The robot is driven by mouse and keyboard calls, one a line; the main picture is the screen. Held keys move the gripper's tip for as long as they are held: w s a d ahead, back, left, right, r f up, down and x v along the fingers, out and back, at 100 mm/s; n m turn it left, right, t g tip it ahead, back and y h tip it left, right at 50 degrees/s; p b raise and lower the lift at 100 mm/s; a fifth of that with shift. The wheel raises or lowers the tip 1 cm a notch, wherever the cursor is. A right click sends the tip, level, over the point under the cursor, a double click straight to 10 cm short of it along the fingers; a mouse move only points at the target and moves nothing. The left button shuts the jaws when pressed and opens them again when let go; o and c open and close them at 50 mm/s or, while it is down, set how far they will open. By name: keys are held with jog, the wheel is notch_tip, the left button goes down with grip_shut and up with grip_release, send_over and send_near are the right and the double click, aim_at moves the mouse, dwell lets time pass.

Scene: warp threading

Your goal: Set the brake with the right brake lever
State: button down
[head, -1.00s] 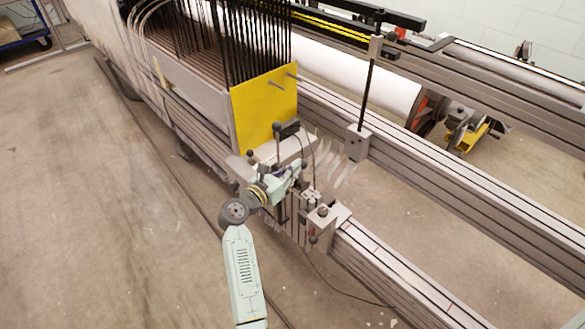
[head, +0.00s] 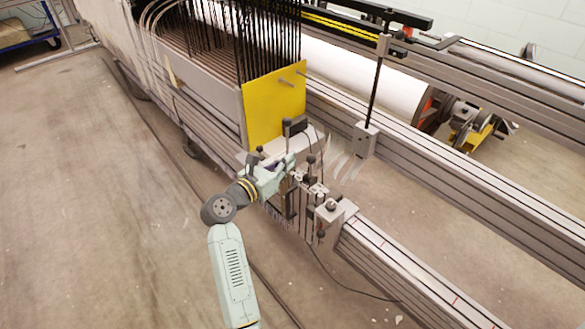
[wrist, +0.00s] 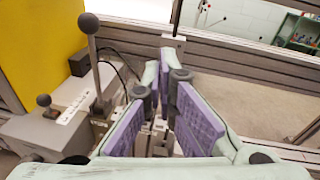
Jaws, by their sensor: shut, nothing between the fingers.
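A tall lever (wrist: 95,60) with a black ball knob stands upright on a grey block, left of my gripper in the wrist view. I cannot tell for sure which is the right brake lever. My gripper (wrist: 171,70) has purple-padded fingers, shut and empty, apart from the tall lever. In the head view my gripper (head: 290,161) is beside the levers and hides parts of their mounts.
The yellow plate (head: 275,105) stands behind the levers. A short knob (wrist: 43,101) sits on the grey block at left. A grey bracket (head: 330,212) stands on the front rail (head: 400,275). A thin cable hangs below. Open floor lies at left.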

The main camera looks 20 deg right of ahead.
jog(key=shift+s+a+r, duration=0.25)
jog(key=shift+a+r, duration=0.15)
jog(key=shift+r, duration=0.25)
jog(key=shift+s+a+r, duration=0.2)
jog(key=shift+a+r, duration=0.15)
jog(key=shift+r, duration=0.25)
